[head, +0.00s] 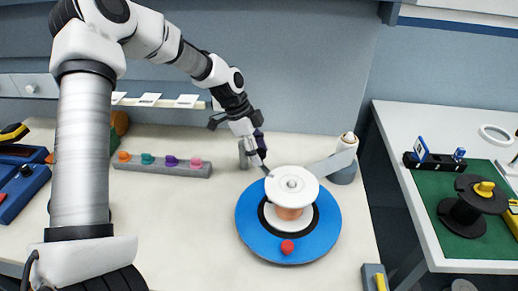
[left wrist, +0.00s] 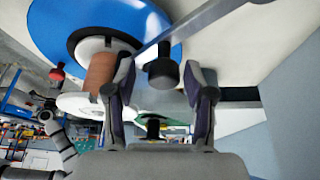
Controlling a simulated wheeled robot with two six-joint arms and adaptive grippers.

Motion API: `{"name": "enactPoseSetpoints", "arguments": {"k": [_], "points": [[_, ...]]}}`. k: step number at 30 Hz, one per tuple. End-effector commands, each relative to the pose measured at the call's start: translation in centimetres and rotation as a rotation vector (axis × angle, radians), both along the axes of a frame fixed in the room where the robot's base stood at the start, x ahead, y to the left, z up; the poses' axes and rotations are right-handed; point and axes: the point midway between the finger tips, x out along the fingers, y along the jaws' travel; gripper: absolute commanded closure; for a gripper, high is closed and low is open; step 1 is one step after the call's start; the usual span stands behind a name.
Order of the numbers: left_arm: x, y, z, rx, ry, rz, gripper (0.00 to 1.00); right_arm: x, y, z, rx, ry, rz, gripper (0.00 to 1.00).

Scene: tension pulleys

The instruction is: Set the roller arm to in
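The roller arm (head: 331,166) is a pale flat bar running from a grey post (head: 344,170) toward the spool (head: 291,186); its far end is hidden in the head view. In the left wrist view, a bar (left wrist: 205,22) crosses above a dark cylinder (left wrist: 163,72), which looks like its roller or knob. My left gripper (head: 263,165) is beside the upper left of the spool. In its wrist view the left gripper (left wrist: 163,78) is open, one finger on each side of the cylinder; contact is unclear. What seems my right arm shows small at lower left there, its gripper unclear.
The spool stands on a blue disc (head: 251,222) with a red knob (head: 287,247). A grey rack with coloured pegs (head: 160,167) lies left of it. Blue trays are at far left. A side table with a green mat (head: 432,205) and black reel (head: 466,213) stands right.

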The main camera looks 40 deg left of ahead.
Motion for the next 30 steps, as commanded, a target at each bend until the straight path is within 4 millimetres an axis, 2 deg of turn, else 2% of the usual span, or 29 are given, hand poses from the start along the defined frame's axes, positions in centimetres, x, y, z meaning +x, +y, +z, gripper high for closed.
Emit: {"name": "enactPoseSetpoints", "arguments": {"k": [8, 11, 14, 22, 26, 30], "points": [[0.2, 0.1, 0.3, 0.001, -0.007, 0.003, 0.43, 0.0, 0.0, 0.0, 0.0, 0.0, 0.0, 0.6], [0.1, 0.4, 1.1, 0.001, -0.01, 0.004, 0.43, 0.0, 0.0, 0.0, 0.0, 0.0, 0.0, 0.6], [-0.1, 1.1, 2.9, 0.0, -0.012, 0.005, 0.43, 0.0, 0.0, 0.0, 0.0, 0.0, 0.0, 0.6], [-1.2, 3.5, 9.1, 0.0, -0.009, 0.003, 0.43, 0.0, 0.0, 0.0, 0.0, 0.0, 0.0, 0.6], [-1.5, 4.2, 10.8, 0.001, -0.006, 0.004, 0.43, 0.0, 0.0, 0.0, 0.0, 0.0, 0.0, 0.6], [-1.6, 4.4, 11.2, 0.001, -0.004, 0.003, 0.43, 0.0, 0.0, 0.0, 0.0, 0.0, 0.0, 0.6]]}}
